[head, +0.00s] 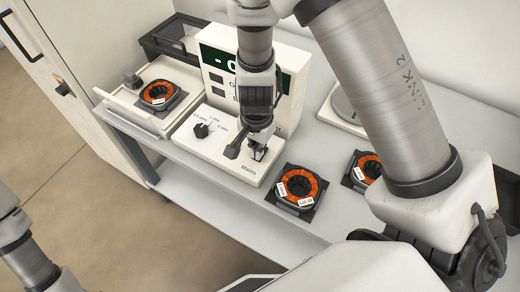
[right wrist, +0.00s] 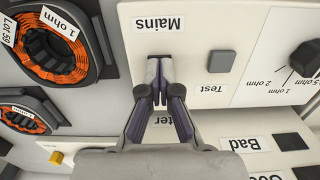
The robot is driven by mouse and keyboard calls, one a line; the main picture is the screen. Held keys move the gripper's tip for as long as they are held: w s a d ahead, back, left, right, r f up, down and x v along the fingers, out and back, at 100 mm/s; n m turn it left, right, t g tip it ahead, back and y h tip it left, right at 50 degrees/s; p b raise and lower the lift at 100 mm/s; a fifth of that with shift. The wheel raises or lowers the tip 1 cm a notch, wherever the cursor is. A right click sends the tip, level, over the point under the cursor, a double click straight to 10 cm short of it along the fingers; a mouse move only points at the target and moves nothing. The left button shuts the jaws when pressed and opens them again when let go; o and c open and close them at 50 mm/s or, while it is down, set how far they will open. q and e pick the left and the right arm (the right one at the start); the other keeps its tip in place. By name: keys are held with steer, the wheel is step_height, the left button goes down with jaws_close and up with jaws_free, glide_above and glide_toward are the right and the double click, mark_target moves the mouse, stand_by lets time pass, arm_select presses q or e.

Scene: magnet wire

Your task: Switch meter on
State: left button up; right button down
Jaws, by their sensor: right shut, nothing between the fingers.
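The meter (head: 188,136) is a pale box with a sloped front panel and an upright back. Its dark green display (head: 211,58) shows pale characters, partly hidden by my right arm. In the right wrist view, a Mains label (right wrist: 159,23) lies just beyond my right gripper (right wrist: 158,88). Its fingers are together and empty, over the panel by that label. A small grey part shows behind the fingertips; the Mains switch is mostly hidden, and I cannot tell its position or whether I touch it. The right gripper also shows in the head view (head: 258,154).
A Test button (right wrist: 221,62) and a black rotary knob (right wrist: 305,57) are beside the Mains area. Orange wire coils stand right (head: 302,185) and far right (head: 368,168) of the meter, another (head: 158,94) at its left. The grey bench (head: 190,166) has free room along its front.

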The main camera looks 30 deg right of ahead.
steer(key=shift+r+p, duration=3.15)
steer(key=shift+r, duration=0.3)
steer(key=shift+f, duration=0.1)
